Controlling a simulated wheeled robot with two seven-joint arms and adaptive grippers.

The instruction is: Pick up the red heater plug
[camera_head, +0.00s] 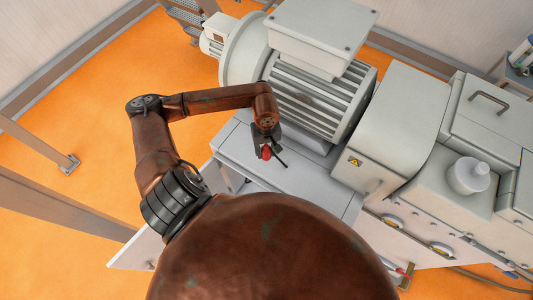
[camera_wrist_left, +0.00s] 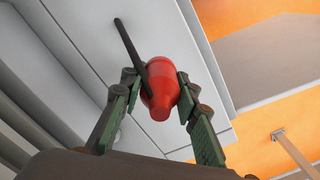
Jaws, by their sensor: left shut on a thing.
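The red heater plug (camera_head: 266,153) is a rounded red body with a thin dark rod or cable end beside it. It is held at my left gripper (camera_head: 266,143), above the light grey machine base in the head view. In the left wrist view, the red plug (camera_wrist_left: 163,80) sits between the two green fingers of my left gripper (camera_wrist_left: 160,92), which are shut on its sides. The dark rod slants up and left from the plug. Whether the plug touches the surface behind it is hard to tell. My right gripper is not in view.
A large grey motor (camera_head: 315,95) with ribs stands just behind the gripper. A grey housing (camera_head: 390,125) with a warning label is to its right. The flat machine base top (camera_head: 300,182) below is mostly bare. Orange floor (camera_head: 85,125) lies at the left.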

